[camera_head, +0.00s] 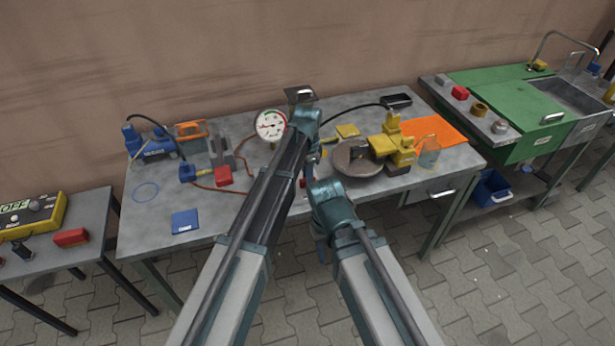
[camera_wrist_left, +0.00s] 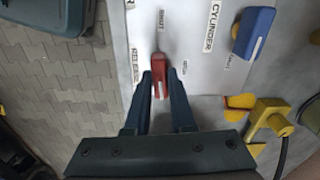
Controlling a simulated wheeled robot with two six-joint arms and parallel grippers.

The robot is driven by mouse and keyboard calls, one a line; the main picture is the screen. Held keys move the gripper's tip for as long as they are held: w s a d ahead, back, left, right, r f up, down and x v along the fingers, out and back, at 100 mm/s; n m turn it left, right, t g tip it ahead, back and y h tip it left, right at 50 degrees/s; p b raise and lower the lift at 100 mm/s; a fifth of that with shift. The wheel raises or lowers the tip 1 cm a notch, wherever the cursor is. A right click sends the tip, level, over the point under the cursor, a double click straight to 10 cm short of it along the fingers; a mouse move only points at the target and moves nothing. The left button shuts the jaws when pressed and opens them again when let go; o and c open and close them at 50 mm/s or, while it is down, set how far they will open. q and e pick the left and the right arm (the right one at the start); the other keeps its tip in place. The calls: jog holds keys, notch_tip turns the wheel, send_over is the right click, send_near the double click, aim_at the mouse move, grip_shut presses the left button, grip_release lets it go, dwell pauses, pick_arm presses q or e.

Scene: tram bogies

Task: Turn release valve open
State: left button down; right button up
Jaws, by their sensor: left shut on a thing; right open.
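A red lever handle (camera_wrist_left: 160,77), which appears to be the release valve's, stands on a grey panel (camera_wrist_left: 203,80) in the left wrist view. My left gripper (camera_wrist_left: 160,84) is shut on it, one finger on each side. Small labels flank the handle, too blurred to read surely. In the head view my left gripper (camera_head: 309,168) is low over the table's front middle, and my arms hide most of the valve. My right gripper (camera_head: 320,250) is open, lower, by the table's front edge, mostly hidden behind my right arm.
A blue handle (camera_wrist_left: 254,32) by the word CYLINDER and a yellow fitting (camera_wrist_left: 268,116) are close by. On the table are a pressure gauge (camera_head: 270,125), a round grey disc (camera_head: 350,160), a yellow valve body (camera_head: 392,146) and hoses. The table's left front is mostly clear.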

pick_arm(q)
jog(key=n, duration=1.2)
jog(key=shift+n, duration=2.2)
jog(key=c, duration=0.8)
grip_release()
jog(key=shift+o, duration=0.2)
